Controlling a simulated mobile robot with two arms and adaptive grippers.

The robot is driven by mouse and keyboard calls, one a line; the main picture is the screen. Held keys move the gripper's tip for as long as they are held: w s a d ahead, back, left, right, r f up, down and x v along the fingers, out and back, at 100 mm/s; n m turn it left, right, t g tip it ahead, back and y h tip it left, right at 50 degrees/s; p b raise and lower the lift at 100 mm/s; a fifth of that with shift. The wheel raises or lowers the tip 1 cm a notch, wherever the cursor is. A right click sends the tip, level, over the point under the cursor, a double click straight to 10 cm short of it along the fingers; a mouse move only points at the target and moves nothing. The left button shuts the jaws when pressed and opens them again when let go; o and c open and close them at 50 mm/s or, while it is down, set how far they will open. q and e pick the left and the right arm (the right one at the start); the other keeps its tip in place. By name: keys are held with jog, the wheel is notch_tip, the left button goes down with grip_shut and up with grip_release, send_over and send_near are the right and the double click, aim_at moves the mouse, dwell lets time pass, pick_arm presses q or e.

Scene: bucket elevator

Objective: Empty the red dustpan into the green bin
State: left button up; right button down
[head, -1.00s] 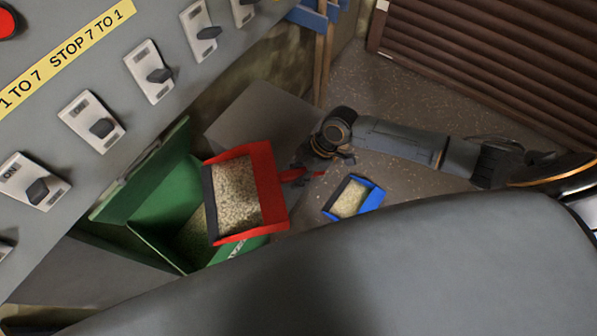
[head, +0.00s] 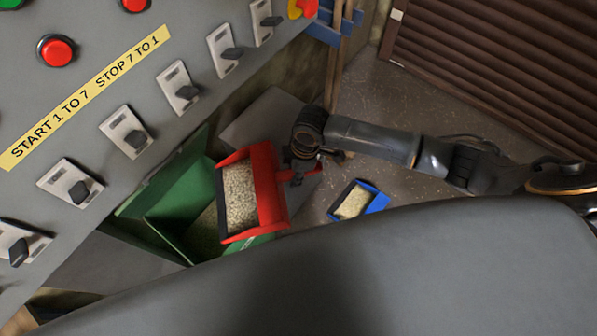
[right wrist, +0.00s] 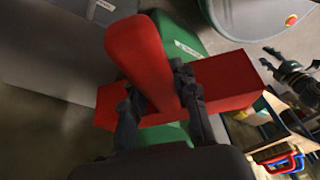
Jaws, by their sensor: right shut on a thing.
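The red dustpan (head: 268,190) holds pale grain and is over the right part of the green bin (head: 165,205) in the head view. Its dark front lip points left, over the bin's opening, and grain is still lying in the pan. The bin's lid side stands up at the left, and some grain shows inside it. My right gripper (head: 300,172) is shut on the dustpan's handle; in the right wrist view the red handle (right wrist: 142,60) runs between the fingers, with the back of the pan beyond.
A blue dustpan (head: 358,200) with grain lies on the floor to the right. A grey control panel (head: 120,90) with switches and a red button stands at the left, close to the bin. A brown slatted shutter (head: 500,70) is at upper right.

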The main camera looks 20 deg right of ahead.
aim_at(285, 173)
jog(key=shift+w+a+r+h+p, duration=0.1)
jog(key=shift+a+r+h+p, duration=0.3)
jog(key=shift+r, duration=0.4)
jog(key=a+r+p, duration=0.1)
jog(key=p, duration=0.1)
jog(key=shift+w+a+r+h+p, duration=0.1)
jog(key=shift+a+r+h+p, duration=0.15)
jog(key=shift+r+h+p, duration=0.15)
jog(key=a+r+h+p, duration=0.1)
jog(key=a+r+p, duration=0.1)
jog(key=shift+w+r+g+p, duration=0.15)
jog(key=shift+g+p, duration=0.15)
jog(key=shift+p, duration=0.05)
jog(key=shift+w+a+r+h+p, duration=0.1)
jog(key=shift+a+r+h+p, duration=0.45)
jog(key=shift+a+h, duration=0.15)
